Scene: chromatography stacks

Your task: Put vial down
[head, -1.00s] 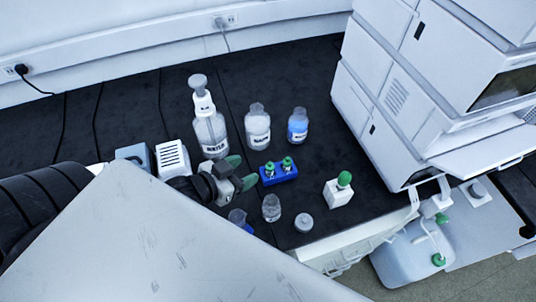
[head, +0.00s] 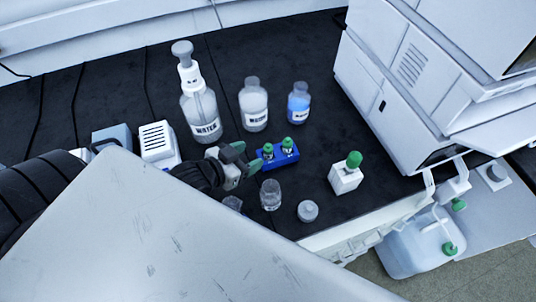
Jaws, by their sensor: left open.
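Two small vials with green caps (head: 288,144) stand upright in a blue rack (head: 284,161) on the black bench. My left gripper (head: 246,160) is just left of the rack, its green-tipped fingers apart, close to the left vial (head: 268,151). I see no vial between the fingers. Whether a fingertip touches the rack I cannot tell. My right gripper is not in view. A large pale panel of my own body hides the lower left of the view.
A water bottle (head: 200,112), a clear bottle (head: 254,108) and a blue bottle (head: 298,104) stand behind the rack. A small jar (head: 270,195), a round lid (head: 308,211) and a white block with a green top (head: 345,177) are in front. The instrument stack (head: 400,90) stands right.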

